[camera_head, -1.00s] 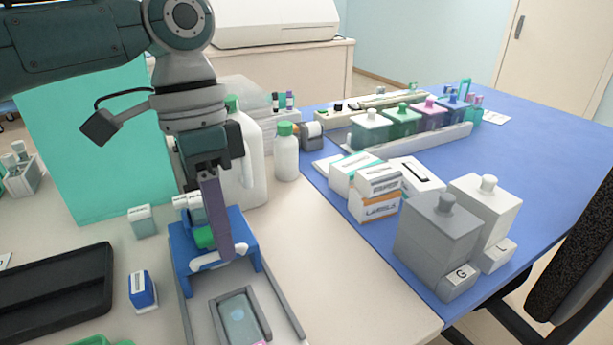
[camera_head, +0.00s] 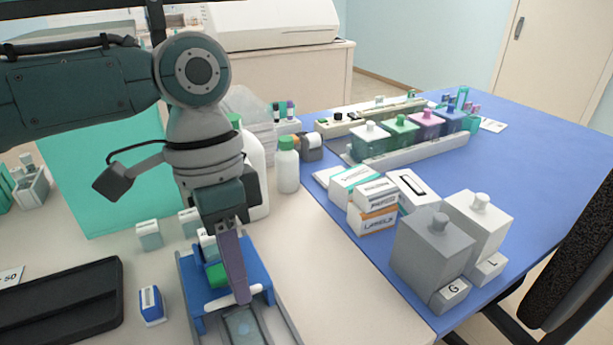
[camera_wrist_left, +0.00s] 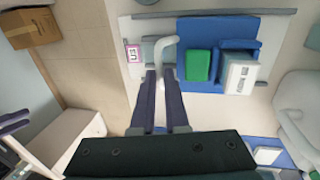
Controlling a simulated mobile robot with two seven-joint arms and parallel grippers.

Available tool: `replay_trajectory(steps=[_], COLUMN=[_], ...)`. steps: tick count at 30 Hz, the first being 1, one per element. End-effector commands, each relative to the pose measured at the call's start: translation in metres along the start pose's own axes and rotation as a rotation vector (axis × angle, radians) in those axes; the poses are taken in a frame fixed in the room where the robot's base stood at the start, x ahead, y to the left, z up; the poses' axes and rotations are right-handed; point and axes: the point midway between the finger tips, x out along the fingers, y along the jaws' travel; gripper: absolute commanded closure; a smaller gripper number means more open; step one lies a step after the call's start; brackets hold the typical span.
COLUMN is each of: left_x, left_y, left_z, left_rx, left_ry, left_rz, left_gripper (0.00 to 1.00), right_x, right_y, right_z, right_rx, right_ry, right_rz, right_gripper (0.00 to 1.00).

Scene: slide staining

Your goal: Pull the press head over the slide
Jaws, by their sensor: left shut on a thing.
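The blue press head (camera_head: 258,273) has a green block (camera_head: 217,275) on top and a white handle bar (camera_head: 218,303) at its near side. My left gripper (camera_head: 243,300) points down and is shut on the handle bar. The wrist view shows its two fingers (camera_wrist_left: 162,72) at the white bar (camera_wrist_left: 164,45), beside the blue head (camera_wrist_left: 205,30). The slide (camera_head: 243,326) lies in a grey frame on the pale base, just in front of the head. The head hides the far part of the frame. My right gripper is not in view.
A small blue-and-white block (camera_head: 150,305) and a black tray (camera_head: 70,310) lie to the left. White bottles (camera_head: 287,165) stand behind. Grey and white containers (camera_head: 432,245) stand on the blue mat to the right. The pale table right of the press is clear.

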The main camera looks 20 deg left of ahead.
Motion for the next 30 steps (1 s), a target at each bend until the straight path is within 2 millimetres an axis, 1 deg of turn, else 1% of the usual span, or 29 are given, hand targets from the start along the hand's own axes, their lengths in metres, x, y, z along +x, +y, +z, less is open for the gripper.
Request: replay_trajectory(steps=[1,3,6,10,19,20,21,27,30], left_x=[-0.007,-0.003,0.003,0.009,0.011,0.011,0.011,0.011,0.011], left_y=[0.016,0.030,0.045,0.054,0.056,0.056,0.056,0.055,0.054], left_z=[0.002,0.001,0.002,0.002,0.001,0.001,0.001,0.001,0.001], left_rx=[0.004,0.004,0.003,0.001,0.003,0.003,0.003,0.002,0.001], left_ry=[-0.004,-0.003,-0.003,0.000,0.003,0.003,0.003,0.003,0.002], left_rz=[0.008,0.008,0.007,0.006,0.011,0.011,0.011,0.007,0.006], left_gripper=[1.00,1.00,1.00,1.00,1.00,0.85,0.80,0.58,0.58], right_x=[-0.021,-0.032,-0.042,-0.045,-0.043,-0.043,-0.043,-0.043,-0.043], right_y=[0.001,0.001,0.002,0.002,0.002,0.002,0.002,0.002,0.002], right_z=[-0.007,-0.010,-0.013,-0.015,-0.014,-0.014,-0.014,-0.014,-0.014], right_rx=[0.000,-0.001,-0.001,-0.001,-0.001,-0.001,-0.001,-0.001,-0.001], right_ry=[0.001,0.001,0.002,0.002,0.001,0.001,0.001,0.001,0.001], right_rz=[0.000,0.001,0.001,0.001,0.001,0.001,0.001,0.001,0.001], right_gripper=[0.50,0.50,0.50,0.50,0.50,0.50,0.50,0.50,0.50])
